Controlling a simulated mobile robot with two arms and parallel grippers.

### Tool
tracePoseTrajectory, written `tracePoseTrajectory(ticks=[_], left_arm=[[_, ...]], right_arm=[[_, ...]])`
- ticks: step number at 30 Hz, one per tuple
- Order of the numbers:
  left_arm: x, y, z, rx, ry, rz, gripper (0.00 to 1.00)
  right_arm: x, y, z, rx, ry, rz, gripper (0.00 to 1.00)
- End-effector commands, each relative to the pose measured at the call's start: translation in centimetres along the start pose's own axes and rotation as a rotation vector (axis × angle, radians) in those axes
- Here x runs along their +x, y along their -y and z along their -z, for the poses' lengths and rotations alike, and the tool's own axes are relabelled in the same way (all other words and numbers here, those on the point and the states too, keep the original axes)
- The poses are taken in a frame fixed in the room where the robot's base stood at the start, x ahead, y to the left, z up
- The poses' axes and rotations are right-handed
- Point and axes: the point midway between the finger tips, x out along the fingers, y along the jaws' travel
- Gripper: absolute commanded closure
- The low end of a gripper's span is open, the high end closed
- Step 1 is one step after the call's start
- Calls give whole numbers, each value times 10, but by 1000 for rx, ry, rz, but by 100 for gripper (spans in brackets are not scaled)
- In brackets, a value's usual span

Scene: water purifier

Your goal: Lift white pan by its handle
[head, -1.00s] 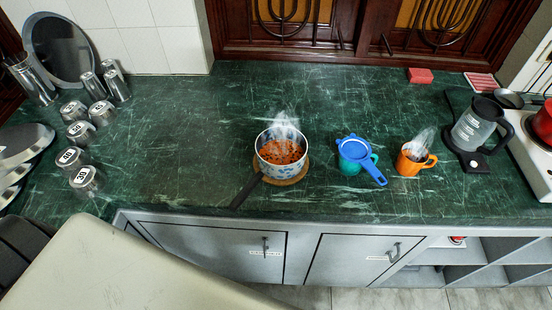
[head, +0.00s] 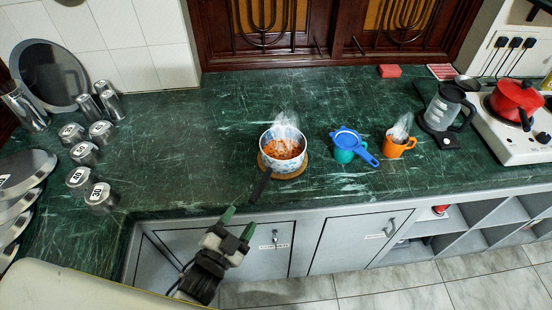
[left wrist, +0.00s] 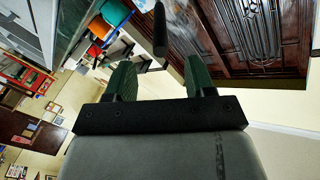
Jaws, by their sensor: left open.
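The white pan (head: 268,141) with a blue pattern and steaming orange contents stands on a round cork mat (head: 291,175) on the green counter. Its dark handle (head: 262,184) points toward the counter's front edge. My left gripper (head: 238,222) is open and empty, just in front of the counter edge and slightly left of and below the handle's end. In the left wrist view, the dark handle (left wrist: 160,32) shows beyond and between the open green fingertips (left wrist: 160,75), apart from them. My right gripper is not in view.
A blue strainer (head: 346,139) rests on a teal mug (head: 343,155), with an orange mug (head: 396,147) to its right. A kettle (head: 443,108) and a stove with a red pot (head: 516,98) stand farther right. Several metal canisters (head: 82,180) stand left. The counter left of the pan is clear.

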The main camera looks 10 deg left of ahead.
Motion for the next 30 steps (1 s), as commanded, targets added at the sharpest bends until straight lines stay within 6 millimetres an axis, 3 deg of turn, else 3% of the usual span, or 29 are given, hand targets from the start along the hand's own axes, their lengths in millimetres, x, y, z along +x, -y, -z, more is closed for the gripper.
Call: tracePoseTrajectory(ticks=[3,11,21,30], left_arm=[[22,1,2,-2,-2,1,46],[45,1,2,-3,2,0,46],[90,2,6,-3,2,-1,46],[93,1,4,-3,3,-1,47]], right_arm=[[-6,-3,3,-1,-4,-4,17],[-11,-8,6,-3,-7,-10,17],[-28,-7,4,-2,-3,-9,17],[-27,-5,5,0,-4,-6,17]])
